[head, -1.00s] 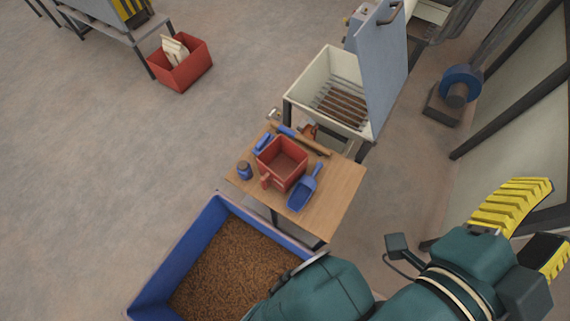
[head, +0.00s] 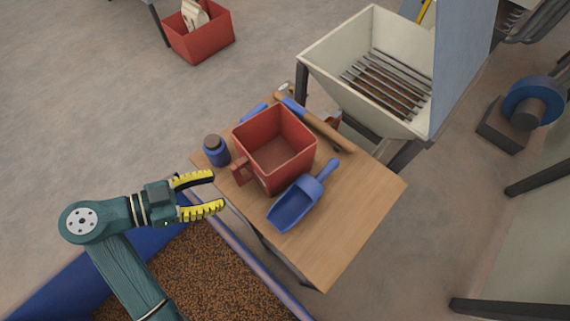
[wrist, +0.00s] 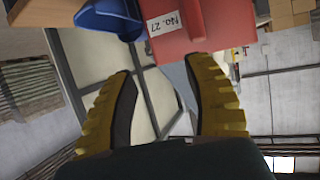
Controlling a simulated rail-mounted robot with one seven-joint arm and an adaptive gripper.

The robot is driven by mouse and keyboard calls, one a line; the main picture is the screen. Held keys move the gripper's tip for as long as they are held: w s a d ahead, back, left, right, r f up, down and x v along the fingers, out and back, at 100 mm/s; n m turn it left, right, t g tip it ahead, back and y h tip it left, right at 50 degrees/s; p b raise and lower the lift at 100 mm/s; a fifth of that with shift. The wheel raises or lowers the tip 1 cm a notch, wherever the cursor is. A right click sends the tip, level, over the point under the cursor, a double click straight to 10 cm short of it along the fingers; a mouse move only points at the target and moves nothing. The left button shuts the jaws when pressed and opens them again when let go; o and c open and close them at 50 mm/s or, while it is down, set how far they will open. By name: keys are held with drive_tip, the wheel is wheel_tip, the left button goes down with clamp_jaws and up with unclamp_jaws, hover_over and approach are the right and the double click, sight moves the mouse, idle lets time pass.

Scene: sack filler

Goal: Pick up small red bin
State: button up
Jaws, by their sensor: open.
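The small red bin (head: 274,150) stands upright and looks empty on the small wooden table, with a red handle (head: 243,172) on its near left side. In the wrist view the red bin (wrist: 205,22) shows at the top, with a white label reading "No. 27". My gripper (head: 219,192) is open and empty, just left of the bin's handle side and apart from it, near the table's left edge. Its two yellow ridged fingers (wrist: 166,90) are spread in the wrist view, with the bin beyond their tips.
A blue-walled pellet container (head: 225,270) lies below. A cream hopper with a grate (head: 320,72) stands behind. A larger red crate (head: 200,38) sits on the floor.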

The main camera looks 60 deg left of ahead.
drive_tip(key=s+a+f+n+y+b, duration=0.2)
drive_tip(key=s+f, duration=0.3)
drive_tip(key=s, duration=0.1)
drive_tip(key=b, duration=0.2)
approach(246, 177)
drive_tip(key=shift+n+y, duration=0.3)
drive_tip(key=w, duration=0.4)
drive_tip(key=shift+w+d+f, duration=0.2)
drive_tip(key=shift+d+f, duration=0.05)
drive_tip(key=shift+f, duration=0.05)
drive_tip(key=x, duration=0.2)
drive_tip(key=b+x, duration=0.1)
drive_tip(key=x, duration=0.2)
drive_tip(key=shift+w+a+f, duration=0.15)
drive_tip(key=shift+a+f, duration=0.15)
drive_tip(key=shift+f, duration=0.25)
clamp_jaws()
